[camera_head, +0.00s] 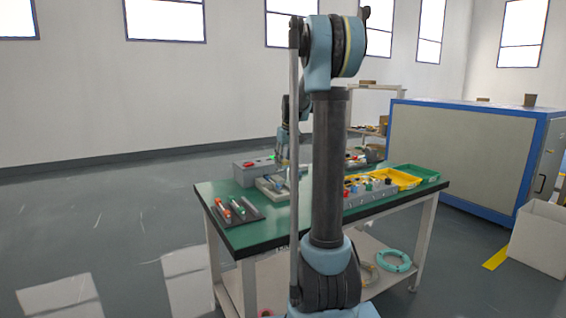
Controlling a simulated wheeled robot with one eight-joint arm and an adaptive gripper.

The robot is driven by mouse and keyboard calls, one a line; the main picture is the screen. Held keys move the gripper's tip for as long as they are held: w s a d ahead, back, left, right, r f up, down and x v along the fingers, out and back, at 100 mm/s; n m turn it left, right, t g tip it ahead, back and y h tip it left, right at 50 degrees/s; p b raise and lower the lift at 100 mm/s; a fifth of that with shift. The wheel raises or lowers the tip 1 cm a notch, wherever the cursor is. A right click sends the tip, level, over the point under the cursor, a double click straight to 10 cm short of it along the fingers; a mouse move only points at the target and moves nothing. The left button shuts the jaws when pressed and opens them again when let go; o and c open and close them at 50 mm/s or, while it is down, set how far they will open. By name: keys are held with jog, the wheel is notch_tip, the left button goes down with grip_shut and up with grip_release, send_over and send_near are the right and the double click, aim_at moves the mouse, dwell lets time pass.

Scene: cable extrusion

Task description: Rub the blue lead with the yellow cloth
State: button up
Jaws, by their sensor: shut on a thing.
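My gripper (283,158) is small in the head view, low over the green-topped table (235,190) and above a grey unit (272,188). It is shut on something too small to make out. I cannot pick out the yellow cloth or the blue lead with certainty; my arm's dark upright link hides the middle of the table.
A dark tray with red-tipped tools (236,210) lies at the table's left front. A grey box with a red button (252,168) stands behind it. A yellow bin (395,178) and a green bin (416,173) are at the right. A blue-framed cabinet (465,150) stands beyond.

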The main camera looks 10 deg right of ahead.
jog(key=shift+a+f, duration=0.1)
jog(key=shift+a, duration=0.15)
